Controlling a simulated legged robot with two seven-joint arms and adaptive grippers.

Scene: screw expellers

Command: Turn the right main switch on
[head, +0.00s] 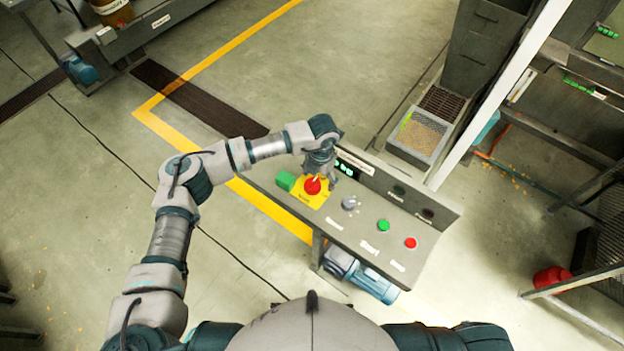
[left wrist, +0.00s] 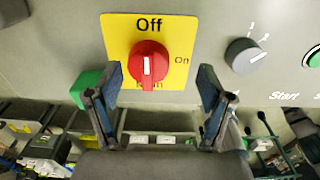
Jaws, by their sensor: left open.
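The main switch is a red rotary knob (head: 312,186) on a yellow plate (head: 298,195), at the left part of a grey control panel (head: 368,231). In the left wrist view the red knob (left wrist: 149,63) sits on the yellow plate (left wrist: 178,28) below the word Off, with On at its right. Its white mark stands upright, in line with Off. My left gripper (head: 320,170) is over the knob; in the left wrist view its open fingers (left wrist: 158,84) stand on either side of the knob, apart from it, the left one closer. My right gripper is out of view.
A green block (head: 285,180) is left of the plate. To the right are a grey selector (head: 349,203), a green button (head: 383,225) and a red button (head: 411,243). A white post (head: 500,95) rises behind the panel. The floor to the left is mostly clear.

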